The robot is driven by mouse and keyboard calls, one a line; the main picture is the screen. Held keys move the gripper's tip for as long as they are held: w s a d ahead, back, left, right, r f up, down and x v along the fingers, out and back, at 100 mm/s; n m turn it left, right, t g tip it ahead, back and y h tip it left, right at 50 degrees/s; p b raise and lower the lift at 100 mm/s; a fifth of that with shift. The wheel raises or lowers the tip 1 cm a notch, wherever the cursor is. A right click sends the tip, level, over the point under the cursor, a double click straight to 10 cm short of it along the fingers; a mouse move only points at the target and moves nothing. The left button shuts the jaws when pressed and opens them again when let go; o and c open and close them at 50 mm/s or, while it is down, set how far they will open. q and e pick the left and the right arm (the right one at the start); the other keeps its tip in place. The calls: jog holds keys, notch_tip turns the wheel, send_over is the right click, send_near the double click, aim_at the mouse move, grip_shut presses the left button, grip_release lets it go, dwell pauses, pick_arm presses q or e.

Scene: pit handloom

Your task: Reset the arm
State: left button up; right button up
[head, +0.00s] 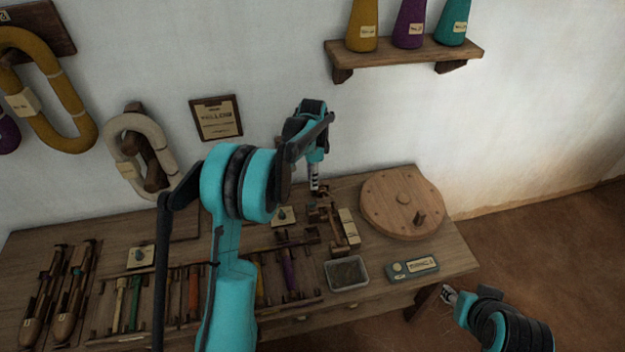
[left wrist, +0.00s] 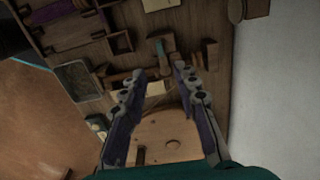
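My left arm rises from the bottom of the head view and reaches over the workbench (head: 215,240). My left gripper (head: 315,188) points down above the back of the bench, left of the round wooden disc (head: 385,200). In the left wrist view its two fingers (left wrist: 152,80) stand apart with nothing between them; wooden fittings and the disc (left wrist: 165,135) show below and beyond. My right gripper (head: 449,295) is at the lower right, beyond the bench's right end and over the floor. It is small in view, and its finger opening is unclear.
The bench holds a metal tray (head: 347,273), a teal box (head: 411,268), shuttles (head: 62,295) at the left and a rack of coloured bobbins. A shelf (head: 405,54) with three yarn cones is on the wall. Open floor (head: 550,230) lies to the right.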

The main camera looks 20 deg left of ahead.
pick_arm(q)
jog(key=s+d+r+n+t, duration=0.2)
jog(key=s+r, duration=0.4)
jog(key=s+d+r+n+t, duration=0.1)
jog(key=s+d+r+n, duration=0.2)
jog(key=s+r, duration=0.3)
jog(key=s+d+n+t, duration=0.1)
jog(key=s+n+t, duration=0.1)
jog(key=s, duration=0.6)
jog(key=s+d+f+n+t, duration=0.1)
jog(key=s+n, duration=0.3)
jog(key=s, duration=0.5)
jog(key=shift+s+d+f+t, duration=0.15)
jog(key=shift+s+d+t, duration=0.1)
jog(key=shift+d+t, duration=0.4)
